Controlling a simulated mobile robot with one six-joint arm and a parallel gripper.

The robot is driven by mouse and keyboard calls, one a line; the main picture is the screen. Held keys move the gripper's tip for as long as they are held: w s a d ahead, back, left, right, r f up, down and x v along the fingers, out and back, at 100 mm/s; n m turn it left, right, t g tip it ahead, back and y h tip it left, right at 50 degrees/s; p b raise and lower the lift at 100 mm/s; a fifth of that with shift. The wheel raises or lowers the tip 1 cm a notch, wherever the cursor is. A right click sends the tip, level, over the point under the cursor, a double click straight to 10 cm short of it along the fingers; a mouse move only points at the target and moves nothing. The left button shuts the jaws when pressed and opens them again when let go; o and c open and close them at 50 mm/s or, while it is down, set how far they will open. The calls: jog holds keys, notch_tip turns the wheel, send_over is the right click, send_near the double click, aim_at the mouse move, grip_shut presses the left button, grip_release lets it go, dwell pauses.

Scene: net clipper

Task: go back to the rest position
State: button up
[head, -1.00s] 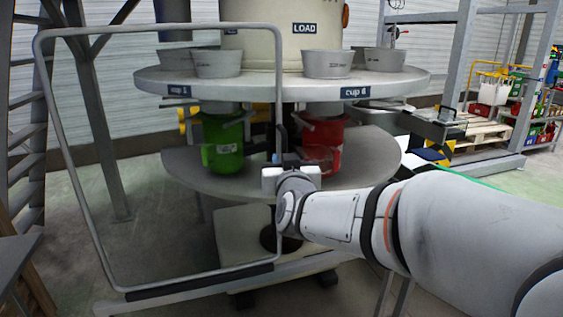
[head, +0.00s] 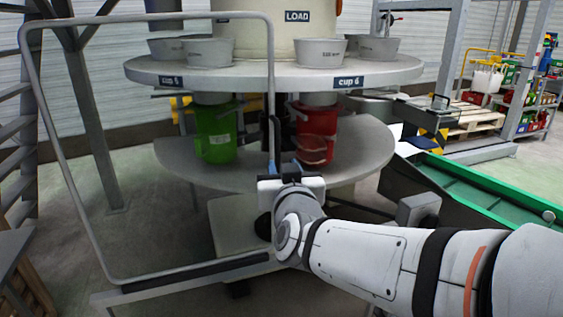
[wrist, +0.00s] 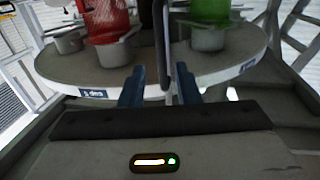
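My gripper (head: 284,168) is in front of the lower round shelf, close to the right upright of a grey tubular guard frame (head: 273,80). In the wrist view, which is upside down, its two blue fingers (wrist: 160,72) stand apart. A dark upright bar with a black part (wrist: 164,45) shows between and beyond them; I see no contact with it. My white arm reaches in from the lower right.
Beyond the frame is a round table (head: 240,78) with grey cups and labels. A green container (head: 216,135) and a red container (head: 314,137) hang below it, above a lower shelf (head: 355,160). A green conveyor (head: 490,198) lies at right, behind my arm.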

jog(key=s+d+f+g+h+p, duration=0.1)
jog(key=s+d+g+p, duration=0.6)
jog(key=s, duration=0.2)
jog(key=s+d+f+m+g+h+p, duration=0.1)
jog(key=s+d+f+g+p, duration=0.1)
jog(key=s+d+g+p, duration=0.5)
jog(key=s+g+p, duration=0.1)
jog(key=s, duration=0.2)
jog(key=shift+d+f+m+h, duration=0.15)
jog(key=shift+f+m+h, duration=0.15)
